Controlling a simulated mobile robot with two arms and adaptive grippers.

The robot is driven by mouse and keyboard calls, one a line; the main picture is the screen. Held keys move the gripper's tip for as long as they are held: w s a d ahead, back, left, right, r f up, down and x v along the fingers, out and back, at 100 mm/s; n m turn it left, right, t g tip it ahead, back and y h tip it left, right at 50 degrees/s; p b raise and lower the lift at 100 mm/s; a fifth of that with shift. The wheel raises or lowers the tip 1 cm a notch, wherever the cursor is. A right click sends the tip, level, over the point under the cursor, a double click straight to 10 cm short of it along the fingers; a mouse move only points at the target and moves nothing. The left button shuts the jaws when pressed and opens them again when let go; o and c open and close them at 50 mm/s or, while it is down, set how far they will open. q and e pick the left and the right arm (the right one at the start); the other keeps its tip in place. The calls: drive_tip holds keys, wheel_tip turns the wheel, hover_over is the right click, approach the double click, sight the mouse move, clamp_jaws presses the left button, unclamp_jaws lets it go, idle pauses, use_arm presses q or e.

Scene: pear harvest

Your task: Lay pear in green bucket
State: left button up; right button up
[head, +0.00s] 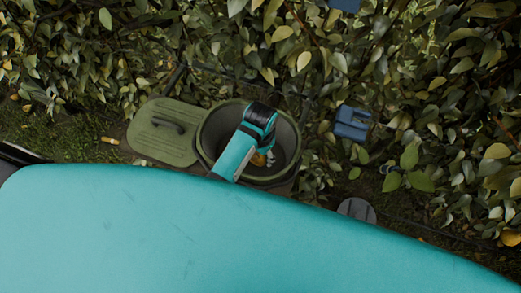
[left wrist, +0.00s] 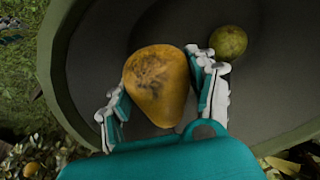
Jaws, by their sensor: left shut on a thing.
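A yellow-orange pear with a dark blotch (left wrist: 157,84) is held between the fingers of my left gripper (left wrist: 163,100) in the left wrist view. In the head view my left gripper (head: 268,153) reaches into the open mouth of the green bucket (head: 214,128), and only a bit of the yellow pear (head: 259,160) shows beside it. The bucket's rim (left wrist: 59,75) curves around the pear in the left wrist view. A smaller green-yellow fruit (left wrist: 228,41) lies inside the bucket, apart from the held pear. My right gripper is not in view.
A green lid (head: 163,131) with a handle lies just left of the bucket. Dense leafy hedge surrounds the back and right. A blue box-like object (head: 352,123) sits among the leaves to the right. Grass (head: 60,135) lies at the left.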

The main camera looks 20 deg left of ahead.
use_arm(q)
drive_tip(key=b, duration=0.3)
hover_over(260, 169)
wheel_tip(260, 169, down, 7)
drive_tip(key=shift+d, duration=0.1)
drive_tip(key=shift+f+b, duration=0.5)
drive_tip(key=shift+f, duration=0.5)
drive_tip(key=shift+f, duration=0.35)
drive_tip(key=o, duration=1.3)
drive_tip(key=shift+o, duration=0.2)
